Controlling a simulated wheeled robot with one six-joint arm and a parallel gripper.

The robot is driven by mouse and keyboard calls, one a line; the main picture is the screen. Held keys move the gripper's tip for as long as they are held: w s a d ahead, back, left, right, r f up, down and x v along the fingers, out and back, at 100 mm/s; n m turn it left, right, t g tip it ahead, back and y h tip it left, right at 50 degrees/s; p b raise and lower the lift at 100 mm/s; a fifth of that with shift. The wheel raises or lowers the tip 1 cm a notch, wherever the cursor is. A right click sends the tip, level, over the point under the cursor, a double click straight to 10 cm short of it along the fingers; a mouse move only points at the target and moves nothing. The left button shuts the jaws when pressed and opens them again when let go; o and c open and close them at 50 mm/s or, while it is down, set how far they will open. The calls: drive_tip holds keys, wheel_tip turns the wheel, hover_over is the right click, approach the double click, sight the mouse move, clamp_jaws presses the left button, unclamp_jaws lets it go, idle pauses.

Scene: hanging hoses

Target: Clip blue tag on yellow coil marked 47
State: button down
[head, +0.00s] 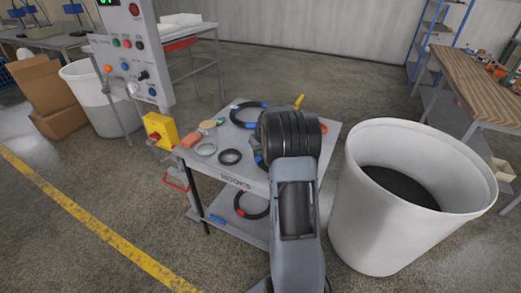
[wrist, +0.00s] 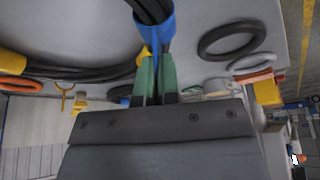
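In the wrist view, my gripper (wrist: 156,62) points at the cart top, its two green fingers close together on either side of the narrow end of a blue piece (wrist: 155,30). The blue piece looks like the tag and lies against black hose; whether it is clipped around the hose I cannot tell. A black coil (wrist: 85,73) curves away left of the fingers to a yellow band (wrist: 12,62) at the left edge. A yellow piece also shows in the head view (head: 299,101). No number 47 is legible. In the head view my arm hides the fingers.
The grey cart (head: 232,181) bears small rings, blocks and a black coil with blue bands (head: 250,105). More items lie on its lower shelf. A large white bin (head: 360,215) stands close on the right. A control panel (head: 130,60) and a yellow box (head: 160,130) are at left.

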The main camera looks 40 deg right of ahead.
drive_tip(key=c, duration=1.8)
unclamp_jaws()
drive_tip(key=o, duration=0.5)
drive_tip(key=shift+o, duration=0.2)
drive_tip(key=v, duration=1.4)
drive_tip(key=shift+w, duration=0.1)
drive_tip(key=s+a+n+p, duration=0.1)
drive_tip(key=s+a, duration=0.9)
drive_tip(key=a, duration=0.3)
drive_tip(key=s+a+r+n+g+p, duration=0.1)
drive_tip(key=s+a+p, duration=0.1)
drive_tip(key=s+a, duration=0.7)
drive_tip(key=shift+s+a+y, duration=0.35)
drive_tip(key=shift+a+y, duration=0.05)
drive_tip(key=shift+a, duration=1.6)
